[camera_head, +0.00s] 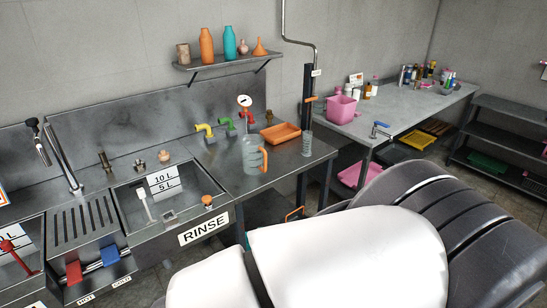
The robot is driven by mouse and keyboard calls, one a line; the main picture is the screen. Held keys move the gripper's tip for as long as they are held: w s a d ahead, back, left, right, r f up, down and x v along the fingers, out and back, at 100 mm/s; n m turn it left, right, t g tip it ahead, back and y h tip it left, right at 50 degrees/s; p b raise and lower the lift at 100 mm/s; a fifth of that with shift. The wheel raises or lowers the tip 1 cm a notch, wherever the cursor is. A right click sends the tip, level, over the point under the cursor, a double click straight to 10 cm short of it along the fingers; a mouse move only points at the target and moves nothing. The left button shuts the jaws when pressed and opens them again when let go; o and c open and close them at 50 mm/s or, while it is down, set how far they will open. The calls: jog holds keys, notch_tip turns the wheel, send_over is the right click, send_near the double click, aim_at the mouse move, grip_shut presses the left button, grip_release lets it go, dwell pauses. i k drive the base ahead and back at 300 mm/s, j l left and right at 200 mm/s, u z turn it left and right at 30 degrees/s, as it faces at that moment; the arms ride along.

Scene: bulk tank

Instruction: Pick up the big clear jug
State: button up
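The big clear jug (250,158) stands upright on the steel counter to the right of the rinse sink. It has an orange handle on its right side. It looks empty, though the clear wall makes this hard to tell. My arm fills the lower right of the view in the foreground and hides part of the floor and the counter's front. My gripper is not in view.
An orange tray (280,133) lies behind the jug, near a pressure gauge (245,101) and yellow tap (204,129). A clear cylinder (307,145) stands to its right by a dark post (306,95). The rinse sink (165,200) is left. A pink bucket (342,109) sits farther right.

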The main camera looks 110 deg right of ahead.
aim_at(254, 153)
jog(key=z, duration=3.65)
jog(key=i+j+z, duration=0.6)
jog(key=j+z, duration=0.15)
jog(key=i+j+z, duration=0.2)
jog(key=j+z, duration=0.2)
